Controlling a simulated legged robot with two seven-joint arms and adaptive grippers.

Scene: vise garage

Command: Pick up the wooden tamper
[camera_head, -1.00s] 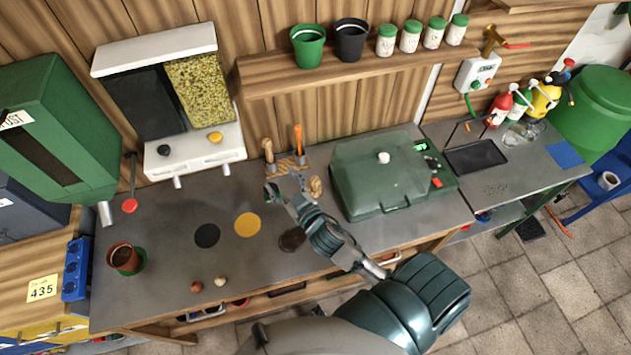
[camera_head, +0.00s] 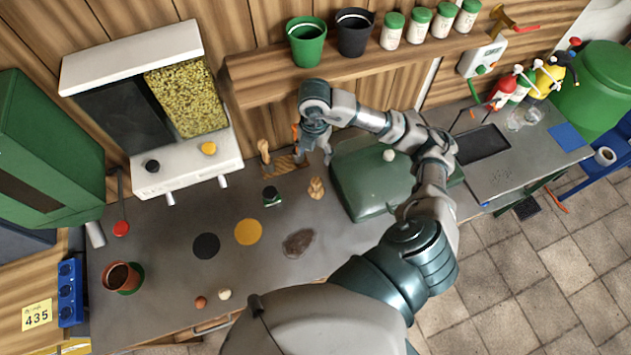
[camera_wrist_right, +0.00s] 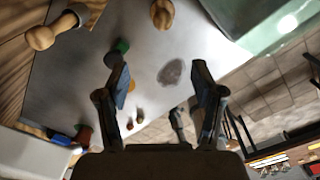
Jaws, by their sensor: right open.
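A pale wooden tool with a rounded knob (camera_head: 264,150), which looks like the wooden tamper, stands upright in the wooden rack (camera_head: 284,166) at the back of the counter. In the right wrist view its knob (camera_wrist_right: 42,37) shows at upper left. My right gripper (camera_head: 313,152) points down at the rack's right end, right of the tamper and close to an orange-handled tool (camera_head: 295,131). Its fingers are apart, and nothing shows between them in the right wrist view (camera_wrist_right: 160,68). My left gripper is out of view.
A lumpy tan object (camera_head: 316,188) and a green-lidded jar (camera_head: 271,196) stand in front of the rack. A green lidded box (camera_head: 366,178) is at right under my arm. A shelf (camera_head: 350,68) with pots runs above. The front middle of the counter is mostly clear.

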